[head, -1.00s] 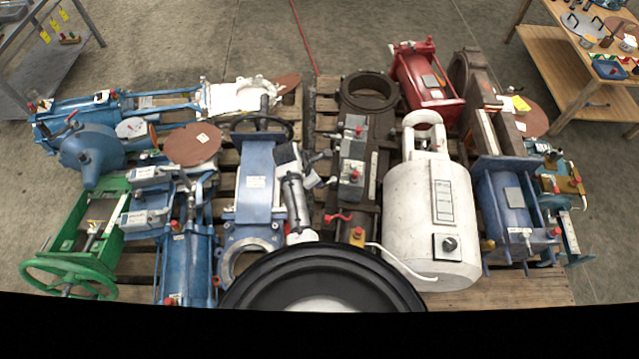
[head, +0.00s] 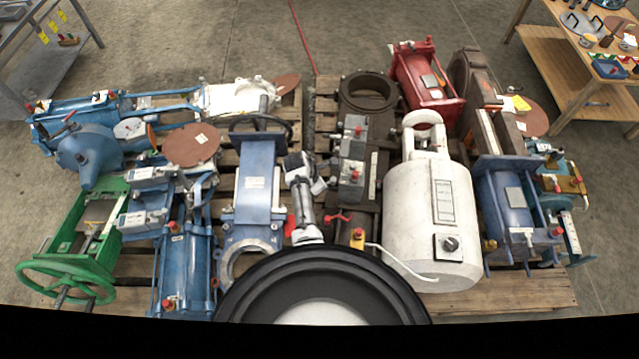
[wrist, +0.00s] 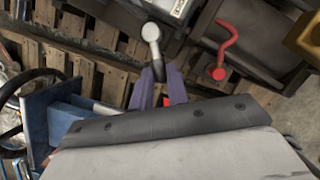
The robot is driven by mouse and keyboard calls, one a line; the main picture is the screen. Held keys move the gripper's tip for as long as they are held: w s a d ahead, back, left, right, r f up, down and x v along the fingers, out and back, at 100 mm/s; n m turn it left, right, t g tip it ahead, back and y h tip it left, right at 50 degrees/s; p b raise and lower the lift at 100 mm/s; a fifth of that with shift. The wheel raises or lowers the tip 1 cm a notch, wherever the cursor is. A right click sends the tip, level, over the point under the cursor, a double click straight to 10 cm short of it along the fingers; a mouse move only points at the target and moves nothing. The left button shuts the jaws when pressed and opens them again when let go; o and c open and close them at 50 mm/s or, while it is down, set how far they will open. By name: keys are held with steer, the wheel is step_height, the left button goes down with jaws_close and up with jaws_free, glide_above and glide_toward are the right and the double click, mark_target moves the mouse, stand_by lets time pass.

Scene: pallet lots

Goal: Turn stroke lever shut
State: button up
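A grey lever (wrist: 153,45) with a rounded end shows in the wrist view, its lower end close to the fingertips. A red hooked lever (wrist: 228,48) lies to the right of it, apart from my gripper; it also shows in the head view (head: 338,217). I cannot tell by any label which is the stroke lever. My gripper (wrist: 160,88) has its two purple fingers apart, with the grey lever's lower end at the gap; contact cannot be told. In the head view my arm hides the fingers and the grey lever.
A blue gate valve (head: 252,190) stands left of my arm, and a dark valve with grey boxes (head: 352,175) right of it. A white cylinder (head: 430,215) is farther right. A yellow part (head: 357,239) sits near the red lever. Pallet slats show between the valves.

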jaws_close()
